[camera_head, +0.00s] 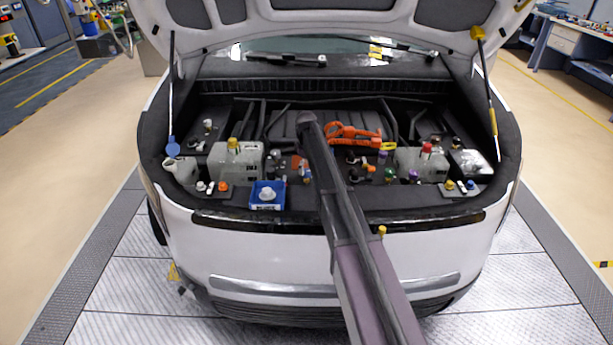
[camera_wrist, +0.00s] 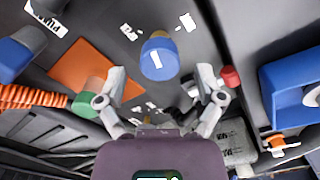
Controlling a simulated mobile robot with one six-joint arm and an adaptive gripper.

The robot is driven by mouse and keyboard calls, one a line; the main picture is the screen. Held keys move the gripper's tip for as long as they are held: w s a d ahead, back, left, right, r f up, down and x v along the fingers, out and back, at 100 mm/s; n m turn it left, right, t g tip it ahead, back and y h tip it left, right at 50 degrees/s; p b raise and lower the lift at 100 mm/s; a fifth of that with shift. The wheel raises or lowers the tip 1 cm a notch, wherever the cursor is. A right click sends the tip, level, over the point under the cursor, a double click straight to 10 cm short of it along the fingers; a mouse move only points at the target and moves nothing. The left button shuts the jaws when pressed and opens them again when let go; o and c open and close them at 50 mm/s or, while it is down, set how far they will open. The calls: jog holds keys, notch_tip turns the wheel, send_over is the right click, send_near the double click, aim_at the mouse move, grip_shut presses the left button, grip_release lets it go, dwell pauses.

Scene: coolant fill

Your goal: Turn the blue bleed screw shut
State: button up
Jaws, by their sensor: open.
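The blue bleed screw (camera_wrist: 158,60) shows in the wrist view as a round blue knob with a white bar mark on its face. It sits on the dark panel just beyond the gap between my fingertips. My gripper (camera_wrist: 162,80) is open, with one finger on each side of that gap, and holds nothing. I cannot tell the height between the fingertips and the screw. In the head view my arm reaches into the front bay and the gripper is hidden. A small blue knob (camera_head: 307,175) shows just left of the arm there; I cannot tell if it is the same screw.
A green cap (camera_wrist: 84,104) is close beside my left finger and a red cap (camera_wrist: 231,77) beside my right one. An orange patch (camera_wrist: 82,68) lies left of the screw. A blue tray (camera_head: 254,199) stands at the bay's front. The raised hood (camera_head: 400,40) hangs above.

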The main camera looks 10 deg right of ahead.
jog(key=shift+f+b, duration=0.6)
jog(key=shift+f, duration=0.25)
jog(key=c, duration=1.1)
